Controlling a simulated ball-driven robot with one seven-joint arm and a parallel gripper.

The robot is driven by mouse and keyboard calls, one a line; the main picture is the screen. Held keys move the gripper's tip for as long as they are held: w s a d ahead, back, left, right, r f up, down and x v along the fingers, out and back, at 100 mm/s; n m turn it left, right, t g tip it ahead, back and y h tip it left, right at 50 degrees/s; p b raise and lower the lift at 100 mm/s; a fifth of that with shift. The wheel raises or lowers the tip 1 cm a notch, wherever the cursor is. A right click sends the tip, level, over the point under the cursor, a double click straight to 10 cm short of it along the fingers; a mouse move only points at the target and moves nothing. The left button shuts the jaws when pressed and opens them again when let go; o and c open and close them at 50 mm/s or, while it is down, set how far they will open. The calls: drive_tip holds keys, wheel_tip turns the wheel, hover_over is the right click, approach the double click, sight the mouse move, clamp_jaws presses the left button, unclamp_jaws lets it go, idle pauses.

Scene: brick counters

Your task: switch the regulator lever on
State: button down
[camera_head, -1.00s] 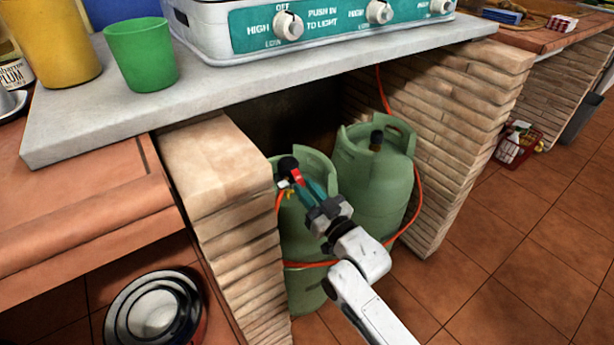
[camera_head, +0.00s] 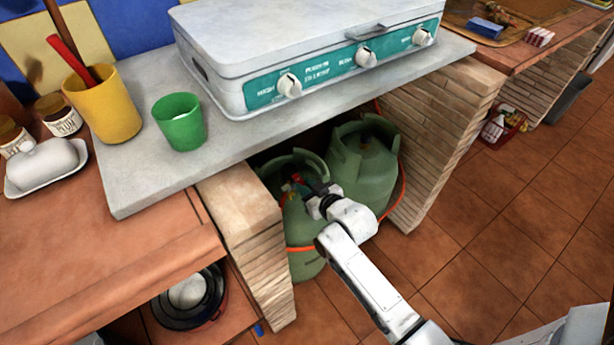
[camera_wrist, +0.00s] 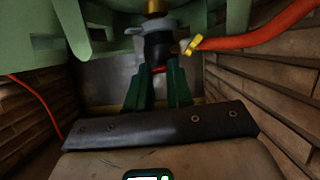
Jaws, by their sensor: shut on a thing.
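Two green gas cylinders stand under the counter. The regulator (camera_wrist: 158,46) is black, with a grey and brass fitting, on the left cylinder (camera_head: 305,232). Its red lever (camera_wrist: 158,69) shows as a thin strip between my green fingertips in the wrist view. In the head view the red lever (camera_head: 296,178) is a small patch beside my gripper (camera_head: 306,185). My gripper also shows in the wrist view (camera_wrist: 157,83), its fingers closed in on the lever at the regulator's near end. The fingertips hide part of the lever, and its exact angle is unclear.
An orange hose (camera_wrist: 255,39) leaves the regulator by a yellow clamp (camera_wrist: 193,44). The right cylinder (camera_head: 362,170) stands close by. Brick walls (camera_head: 440,125) flank the narrow bay. A grey slab (camera_head: 235,143) with a stove (camera_head: 300,45) and green cup (camera_head: 180,122) lies above.

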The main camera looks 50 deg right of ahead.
sight(298, 179)
drive_tip(key=r+g+p, duration=0.1)
drive_tip(key=p, duration=0.3)
drive_tip(key=r+g+y+p, duration=0.1)
drive_tip(key=r+g+p, duration=0.1)
drive_tip(key=p, duration=0.2)
drive_tip(key=shift+w+g+p, duration=0.3)
drive_tip(key=shift+w, duration=0.1)
drive_tip(key=g+p, duration=0.1)
drive_tip(key=p, duration=0.1)
drive_tip(key=shift+w+d+r+g+p, duration=0.1)
drive_tip(key=shift+w+r+g+p, duration=0.15)
drive_tip(key=shift+r+g+p, duration=0.15)
drive_tip(key=shift+w+g+y+p, duration=0.15)
drive_tip(key=shift+g+y+p, duration=0.25)
drive_tip(key=shift+g+p, duration=0.35)
drive_tip(key=shift+f, duration=0.1)
drive_tip(key=c, duration=1.3)
unclamp_jaws()
drive_tip(key=p+v, duration=0.2)
drive_tip(key=v, duration=0.8)
drive_tip(key=shift+r, duration=0.4)
